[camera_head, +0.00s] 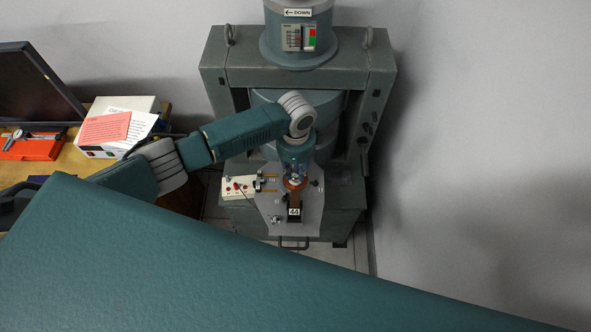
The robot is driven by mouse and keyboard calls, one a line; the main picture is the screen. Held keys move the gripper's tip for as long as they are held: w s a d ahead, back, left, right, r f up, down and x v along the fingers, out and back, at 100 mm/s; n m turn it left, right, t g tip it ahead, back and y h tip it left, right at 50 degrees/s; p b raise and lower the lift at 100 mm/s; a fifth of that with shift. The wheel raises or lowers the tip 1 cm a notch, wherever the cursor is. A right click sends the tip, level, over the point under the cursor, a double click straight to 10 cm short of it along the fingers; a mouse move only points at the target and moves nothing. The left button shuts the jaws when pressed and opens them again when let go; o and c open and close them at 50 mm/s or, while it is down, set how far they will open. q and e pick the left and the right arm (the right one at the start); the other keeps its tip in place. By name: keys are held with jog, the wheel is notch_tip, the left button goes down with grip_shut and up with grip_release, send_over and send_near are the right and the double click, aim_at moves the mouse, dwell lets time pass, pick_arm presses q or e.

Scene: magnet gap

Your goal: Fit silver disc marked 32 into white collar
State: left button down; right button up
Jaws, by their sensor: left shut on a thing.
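My left gripper (295,174) points down over the grey plate in front of the big machine, at the end of the teal arm from the left. It is shut on a small silvery thing, apparently the silver disc; the fingers hide most of it, and no number 32 can be read. A copper-brown round part (295,184) shows right below the fingertips; I cannot tell whether they touch. I cannot make out the white collar, which may be hidden under the gripper. My right gripper is not in view.
A dark block labelled 44 (294,212) lies on the grey plate (313,220) just in front. A white box with red terminals (238,187) stands left of the gripper. The large machine (380,75) rises behind. A wooden desk (60,165) is at left.

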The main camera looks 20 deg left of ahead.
pick_arm(q)
jog(key=shift+f+b, duration=0.35)
jog(key=shift+f, duration=0.25)
dwell(0.3)
jog(key=c, duration=1.5)
grip_release()
jog(key=shift+o, duration=0.2)
jog(key=shift+r, duration=0.15)
notch_tip(320, 180, up, 12)
